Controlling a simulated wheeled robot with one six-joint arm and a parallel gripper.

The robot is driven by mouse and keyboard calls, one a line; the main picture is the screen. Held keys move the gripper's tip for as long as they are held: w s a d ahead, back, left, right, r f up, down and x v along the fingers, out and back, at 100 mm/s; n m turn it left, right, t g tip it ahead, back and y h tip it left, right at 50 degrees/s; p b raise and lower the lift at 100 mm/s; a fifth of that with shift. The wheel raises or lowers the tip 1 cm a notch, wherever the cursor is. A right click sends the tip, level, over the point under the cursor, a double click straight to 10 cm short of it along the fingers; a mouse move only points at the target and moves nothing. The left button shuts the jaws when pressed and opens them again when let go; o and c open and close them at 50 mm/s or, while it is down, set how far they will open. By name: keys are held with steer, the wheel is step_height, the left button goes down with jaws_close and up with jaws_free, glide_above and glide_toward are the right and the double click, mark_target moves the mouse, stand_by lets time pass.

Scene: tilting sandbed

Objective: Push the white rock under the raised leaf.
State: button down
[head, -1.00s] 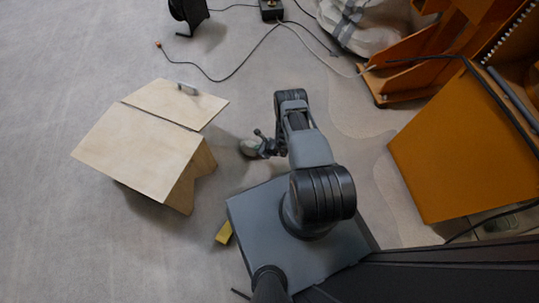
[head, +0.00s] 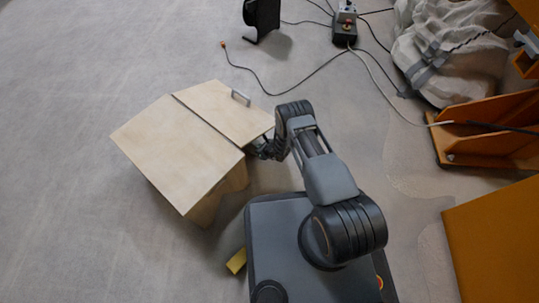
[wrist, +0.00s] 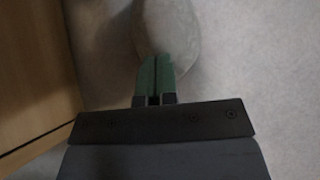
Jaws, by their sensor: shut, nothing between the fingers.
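The wooden table has a pale top (head: 178,150) and a raised leaf (head: 222,112) with a small metal handle. My gripper (head: 258,148) is low at the leaf's right edge in the head view, partly covered by my arm. In the wrist view its green fingertips (wrist: 154,77) are closed together with nothing between them. The pale, rounded rock (wrist: 168,32) lies on the floor just ahead of the fingertips, which overlap its near edge; I cannot tell whether they touch. In the head view the rock is hidden near the leaf and my gripper.
A wooden panel of the table (wrist: 30,72) stands left of my gripper in the wrist view. A yellow block (head: 236,261) lies near my base. Cables and a control box (head: 345,25) are at the back. Orange furniture (head: 495,240) stands at the right. The left floor is open.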

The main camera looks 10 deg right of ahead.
steer(key=shift+w+a, duration=0.2)
steer(key=shift+a, duration=0.25)
steer(key=shift+s+r, duration=0.1)
